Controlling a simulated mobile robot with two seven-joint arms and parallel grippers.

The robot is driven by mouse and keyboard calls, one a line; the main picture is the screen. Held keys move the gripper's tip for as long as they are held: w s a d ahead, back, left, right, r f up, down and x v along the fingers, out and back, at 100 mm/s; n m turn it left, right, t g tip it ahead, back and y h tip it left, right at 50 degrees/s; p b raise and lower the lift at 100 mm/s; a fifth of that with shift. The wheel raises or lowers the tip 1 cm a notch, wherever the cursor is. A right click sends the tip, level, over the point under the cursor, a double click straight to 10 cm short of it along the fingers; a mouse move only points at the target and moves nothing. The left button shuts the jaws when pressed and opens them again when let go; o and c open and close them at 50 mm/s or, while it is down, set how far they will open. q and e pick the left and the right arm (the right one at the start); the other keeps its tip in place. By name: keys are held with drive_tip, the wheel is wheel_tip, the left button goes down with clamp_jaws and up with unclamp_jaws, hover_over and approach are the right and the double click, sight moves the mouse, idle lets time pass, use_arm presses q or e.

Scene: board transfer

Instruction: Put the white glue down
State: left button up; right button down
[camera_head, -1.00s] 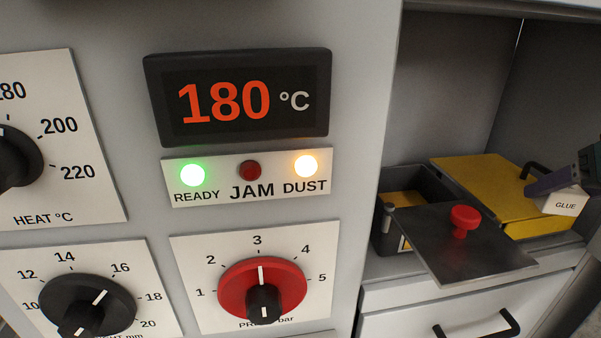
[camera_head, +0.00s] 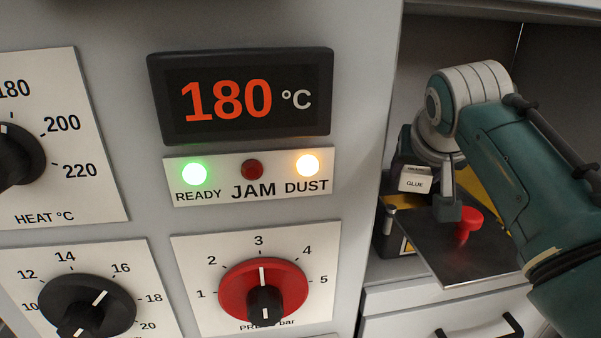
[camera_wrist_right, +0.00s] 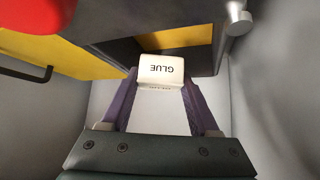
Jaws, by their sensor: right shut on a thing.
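The white glue (camera_head: 414,180) is a small pale block with GLUE printed on it. It is in my right gripper (camera_head: 424,166), over the back left of the dark box (camera_head: 386,240) in the right-hand recess. In the right wrist view the glue (camera_wrist_right: 160,70) sits between the two purple fingers of my right gripper (camera_wrist_right: 160,84), its print upside down. Behind it there is the dark box's opening with yellow inside. Whether the glue touches the box I cannot tell. My left gripper is not in view.
A dark plate (camera_head: 445,262) with a red knob (camera_head: 468,222) lies tilted over the box front. A yellow lid (camera_wrist_right: 70,58) with a black handle is beside it, mostly behind my right arm in the head view. The control panel (camera_head: 350,190) walls the recess's left.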

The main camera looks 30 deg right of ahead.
wheel_tip(320, 180, down, 4)
drive_tip(key=shift+r+b, duration=0.15)
drive_tip(key=shift+b, duration=0.2)
drive_tip(key=shift+w+a+f, duration=0.1)
drive_tip(key=shift+w+f, duration=0.1)
